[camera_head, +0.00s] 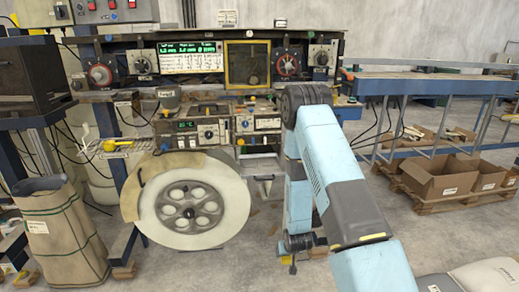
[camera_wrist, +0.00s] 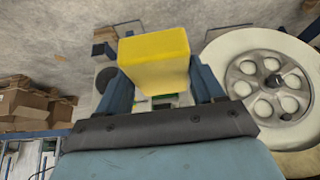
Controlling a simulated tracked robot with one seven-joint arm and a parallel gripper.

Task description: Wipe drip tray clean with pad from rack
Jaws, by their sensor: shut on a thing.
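My gripper (camera_wrist: 160,78) is shut on a yellow pad (camera_wrist: 155,50), with one finger on each side of it. In the head view my gripper (camera_head: 290,258) hangs low at the end of the arm, right of the big reel, small and partly hidden by my own arm links. I cannot make out the drip tray for certain. A grey metal piece (camera_head: 265,183) under the bench, left of my arm, may be it. A small wire rack (camera_head: 122,148) with a yellow item stands out from the bench at left.
A large pale reel (camera_head: 190,208) stands left of my gripper and shows on the right in the wrist view (camera_wrist: 265,80). The control bench (camera_head: 205,90) is behind. A paper sack (camera_head: 62,230) stands at left. Cardboard boxes (camera_head: 440,182) sit on a pallet at right. Open floor lies between.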

